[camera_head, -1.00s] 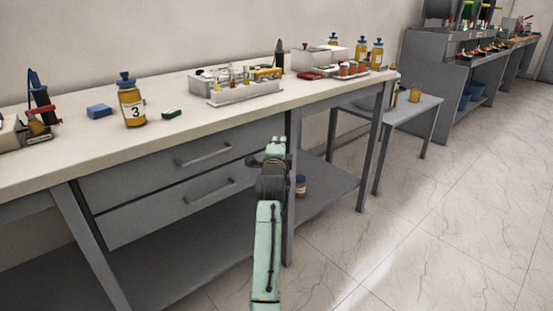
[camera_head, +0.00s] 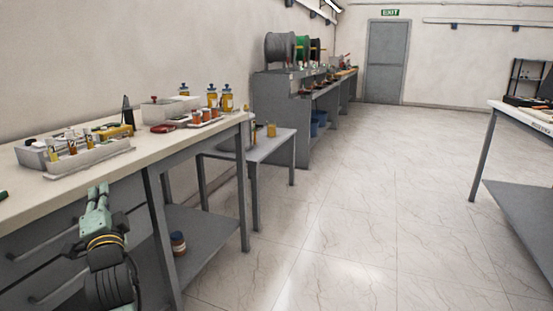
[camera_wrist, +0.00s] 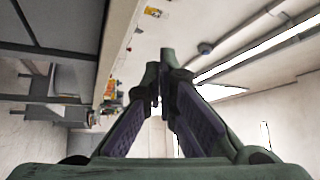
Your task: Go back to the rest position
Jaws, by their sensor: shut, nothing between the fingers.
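My gripper (camera_head: 99,196) shows at the lower left of the head view, pale green and in front of the workbench drawers, close to the bench edge. In the wrist view the gripper's two dark fingers (camera_wrist: 158,95) come together at their tips with nothing held between them. The fingers point up toward the wall and ceiling, apart from any object.
The workbench (camera_head: 200,137) on the left carries a tube rack (camera_head: 90,158), bottles and boxes. A small side table (camera_head: 268,148) stands beyond it, then grey shelving (camera_head: 280,100). Another table (camera_head: 520,120) is at the right. The floor (camera_head: 370,210) between is clear.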

